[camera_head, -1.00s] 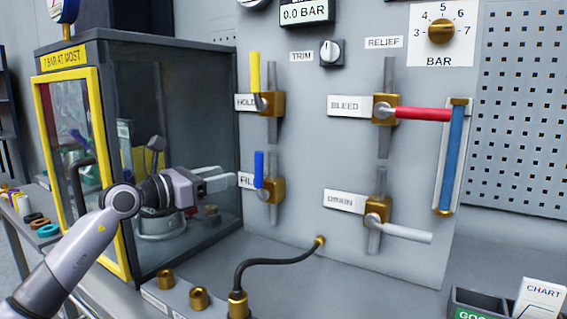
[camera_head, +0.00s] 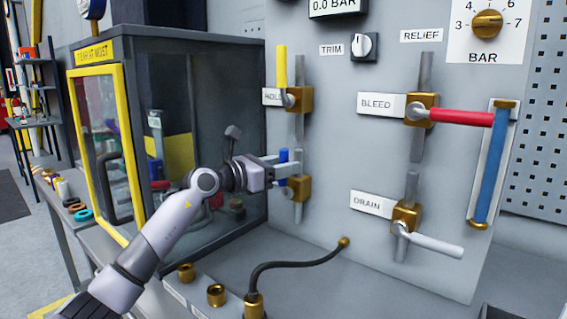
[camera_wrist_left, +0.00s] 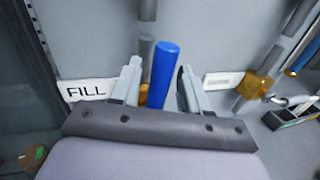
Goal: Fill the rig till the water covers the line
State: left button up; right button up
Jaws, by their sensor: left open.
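My left gripper (camera_head: 285,167) is open at the FILL valve, its fingers on either side of the upright blue handle (camera_head: 284,160). The left wrist view shows the blue handle (camera_wrist_left: 163,75) between the two fingers (camera_wrist_left: 160,85), with the FILL label (camera_wrist_left: 86,91) to the left. I cannot tell whether either finger touches it. An upright blue tube (camera_head: 484,165) with brass ends stands at the panel's right; I cannot make out a line on it. The red BLEED handle (camera_head: 462,117) and the white DRAIN handle (camera_head: 436,244) lie across their pipes. My right gripper is out of view.
The yellow HOLD handle (camera_head: 281,66) stands upright above the gripper. The display (camera_head: 335,6) reads 0.0 BAR. A glass cabinet (camera_head: 190,140) with a yellow-framed door is close on the left. A black hose (camera_head: 290,265) curves below the panel.

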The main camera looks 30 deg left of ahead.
pick_arm(q)
jog(key=shift+w+d, duration=0.1)
jog(key=shift+w, duration=0.1)
grip_shut()
